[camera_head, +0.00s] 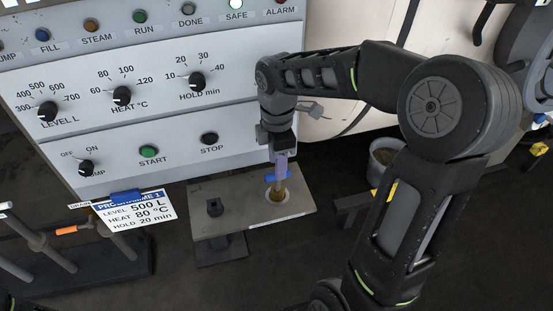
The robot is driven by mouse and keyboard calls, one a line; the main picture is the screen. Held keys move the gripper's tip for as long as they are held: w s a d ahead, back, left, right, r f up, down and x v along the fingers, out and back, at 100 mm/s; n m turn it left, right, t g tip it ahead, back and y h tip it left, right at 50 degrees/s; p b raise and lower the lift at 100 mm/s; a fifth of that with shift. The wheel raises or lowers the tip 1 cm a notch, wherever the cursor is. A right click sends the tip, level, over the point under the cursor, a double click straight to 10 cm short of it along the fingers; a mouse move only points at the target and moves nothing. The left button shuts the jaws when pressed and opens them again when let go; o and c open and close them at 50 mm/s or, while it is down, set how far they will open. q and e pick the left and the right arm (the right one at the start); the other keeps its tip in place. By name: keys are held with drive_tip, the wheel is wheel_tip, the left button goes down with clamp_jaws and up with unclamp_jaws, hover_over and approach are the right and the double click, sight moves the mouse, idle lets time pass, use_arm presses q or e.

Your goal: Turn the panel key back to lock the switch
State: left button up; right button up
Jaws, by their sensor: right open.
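My right gripper (281,155) points down over a small grey pedestal plate (236,223) in front of the control panel. Its jaws are open around or just above a purple-grey upright piece. Below it are a blue piece (270,177) and a brass-coloured key post (278,193) standing in a round pale collar on the plate. The gripper partly hides the key's top, so I cannot tell its angle or whether the jaws touch it. My left gripper is not in view.
The control panel (225,118) stands behind, with knobs and START and STOP buttons. The SAFE lamp (237,4) looks lit. A black peg (214,207) stands on the plate's left. A programme card (133,207) hangs at left. A grey bucket (384,160) is at right.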

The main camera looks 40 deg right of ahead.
sight(277, 188)
drive_tip(key=shift+f, duration=3.85)
drive_tip(key=shift+c, duration=0.3)
clamp_jaws()
drive_tip(key=shift+r+n+p, duration=0.15)
drive_tip(key=shift+n+p, duration=0.45)
drive_tip(key=shift+n, duration=0.8)
